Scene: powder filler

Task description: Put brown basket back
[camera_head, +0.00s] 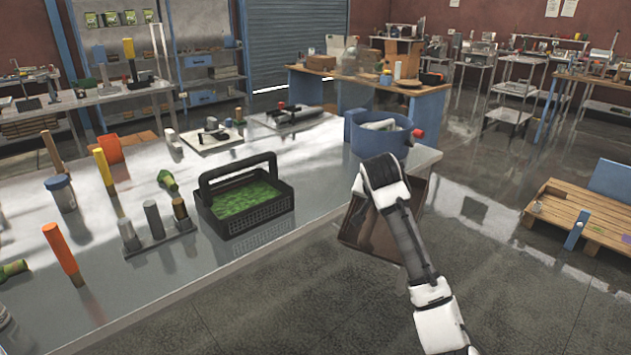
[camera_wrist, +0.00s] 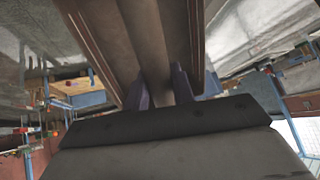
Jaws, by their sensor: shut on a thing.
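The brown basket (camera_head: 365,238) hangs beside the right end of the long shiny table, tilted, above the floor. My white arm partly covers it in the head view. In the wrist view, the basket's brown walls (camera_wrist: 112,45) rise ahead of my gripper (camera_wrist: 161,88). The two fingers are shut on a brown part of the basket between them. The head view does not show the fingertips clearly, and the basket's inside is mostly hidden.
A black basket (camera_head: 272,212) with green contents and a blue bin (camera_head: 370,140) stand on the shiny table (camera_head: 150,285). A wooden pallet (camera_head: 585,225) lies at the right. The floor in front is clear.

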